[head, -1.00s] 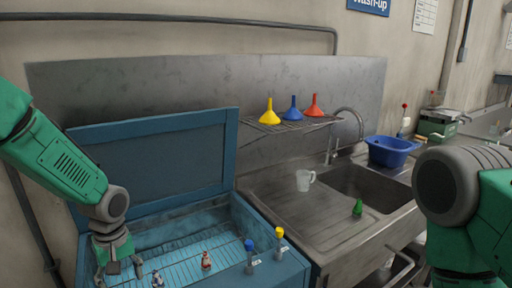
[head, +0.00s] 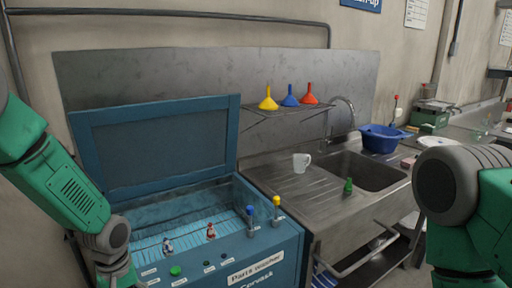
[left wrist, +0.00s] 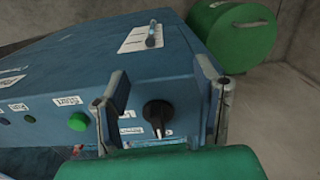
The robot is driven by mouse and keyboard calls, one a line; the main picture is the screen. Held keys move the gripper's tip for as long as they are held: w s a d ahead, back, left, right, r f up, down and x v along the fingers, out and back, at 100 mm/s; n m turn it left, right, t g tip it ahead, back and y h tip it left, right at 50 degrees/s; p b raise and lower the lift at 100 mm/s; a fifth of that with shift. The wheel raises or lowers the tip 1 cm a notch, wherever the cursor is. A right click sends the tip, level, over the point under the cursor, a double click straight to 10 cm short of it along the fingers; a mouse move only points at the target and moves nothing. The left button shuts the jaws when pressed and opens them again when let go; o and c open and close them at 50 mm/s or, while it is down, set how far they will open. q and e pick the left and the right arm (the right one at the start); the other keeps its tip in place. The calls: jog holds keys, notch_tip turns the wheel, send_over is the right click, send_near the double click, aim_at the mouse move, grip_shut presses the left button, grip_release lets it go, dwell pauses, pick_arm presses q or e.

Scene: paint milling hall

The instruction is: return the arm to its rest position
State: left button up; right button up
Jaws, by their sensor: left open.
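My left arm comes in from the left in the head view, with its gripper (head: 118,278) low at the front left corner of the blue parts washer (head: 268,250), partly cut off by the bottom edge. In the left wrist view the gripper (left wrist: 163,95) is open and empty. Its two fingers stand either side of a black knob (left wrist: 157,113) on the washer's panel; I cannot tell whether they touch anything. My right arm shows at the right edge, its gripper out of view.
The washer's lid (head: 155,145) stands open; two small figures (head: 168,245) (head: 211,231) are inside. A sink unit (head: 325,205) with a white mug (head: 301,162) and green bottle (head: 348,186) stands to the right. A green drum (left wrist: 232,35) is beside the washer.

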pick_arm(q)
jog(key=s+f+m+t+b, duration=0.1)
jog(key=s+f+m+b, duration=0.6)
jog(key=s+f, duration=1.6)
jog(key=s+d+b, duration=0.1)
jog(key=s+b, duration=0.3)
jog(key=b, duration=0.1)
jog(key=shift+s+f+m, duration=0.35)
jog(key=shift+m, duration=0.05)
jog(key=shift+a, duration=0.1)
jog(key=shift+w, duration=0.1)
